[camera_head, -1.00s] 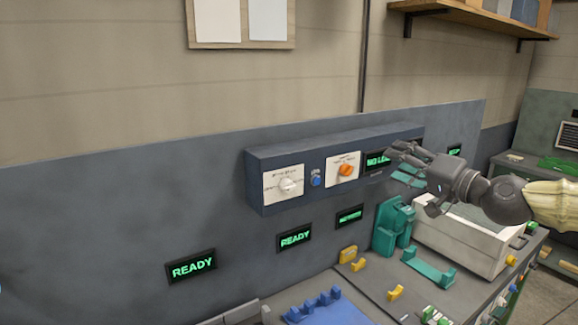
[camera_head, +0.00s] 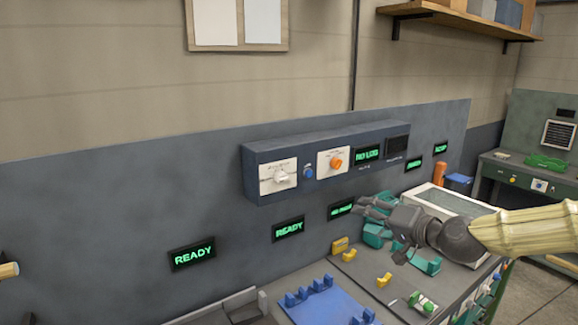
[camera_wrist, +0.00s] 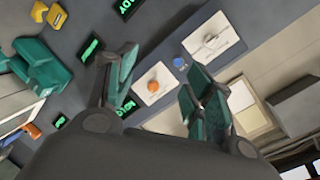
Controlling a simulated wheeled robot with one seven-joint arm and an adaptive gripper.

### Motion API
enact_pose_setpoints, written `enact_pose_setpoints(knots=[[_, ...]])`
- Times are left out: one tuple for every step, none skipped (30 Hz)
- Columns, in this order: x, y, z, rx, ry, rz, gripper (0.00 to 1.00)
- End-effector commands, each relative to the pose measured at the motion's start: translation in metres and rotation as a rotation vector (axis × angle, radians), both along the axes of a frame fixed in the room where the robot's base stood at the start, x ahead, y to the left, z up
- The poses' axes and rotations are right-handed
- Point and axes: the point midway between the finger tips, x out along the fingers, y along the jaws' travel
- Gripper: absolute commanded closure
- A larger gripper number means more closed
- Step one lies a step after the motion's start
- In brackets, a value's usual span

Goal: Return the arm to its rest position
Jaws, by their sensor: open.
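My gripper (camera_head: 366,206) is at the right in the head view, in front of the wall panel and below the blue-grey control box (camera_head: 225,160). Its arm comes in from the right edge. In the wrist view my gripper (camera_wrist: 160,90) has its two green-padded fingers spread apart with nothing between them. Beyond the fingers the wrist view shows the box's white plates with an orange knob (camera_wrist: 153,87) and a white knob (camera_wrist: 211,42). My gripper is apart from the box in the head view.
Below my gripper the bench holds a green fixture (camera_head: 378,232), a white bin (camera_head: 428,198), yellow holders (camera_head: 340,245) and a blue rack (camera_head: 330,305). Lit green displays, one reading READY (camera_head: 192,254), are on the wall. A shelf (camera_head: 460,17) is above right.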

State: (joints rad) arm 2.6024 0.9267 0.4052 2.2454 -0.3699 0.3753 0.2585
Motion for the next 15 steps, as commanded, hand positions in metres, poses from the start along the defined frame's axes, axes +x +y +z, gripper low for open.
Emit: enact_pose_setpoints(knots=[[-0.003,0.006,-0.026,-0.024,0.038,0.004,0.47],[-0.005,0.009,-0.041,-0.040,0.057,0.006,0.47],[-0.009,0.013,-0.062,-0.061,0.089,0.009,0.47],[-0.012,0.016,-0.079,-0.079,0.112,0.012,0.47],[-0.016,0.018,-0.095,-0.095,0.137,0.014,0.47],[-0.022,0.021,-0.118,-0.118,0.169,0.016,0.47],[-0.027,0.024,-0.134,-0.137,0.191,0.019,0.47],[-0.032,0.026,-0.150,-0.154,0.215,0.023,0.47],[-0.040,0.027,-0.172,-0.178,0.247,0.026,0.47],[-0.046,0.029,-0.187,-0.195,0.268,0.029,0.47],[-0.052,0.030,-0.202,-0.213,0.291,0.032,0.47],[-0.062,0.031,-0.223,-0.237,0.322,0.037,0.47],[-0.069,0.033,-0.237,-0.256,0.344,0.042,0.47],[-0.077,0.033,-0.252,-0.274,0.365,0.047,0.47],[-0.088,0.034,-0.271,-0.298,0.394,0.052,0.47]])
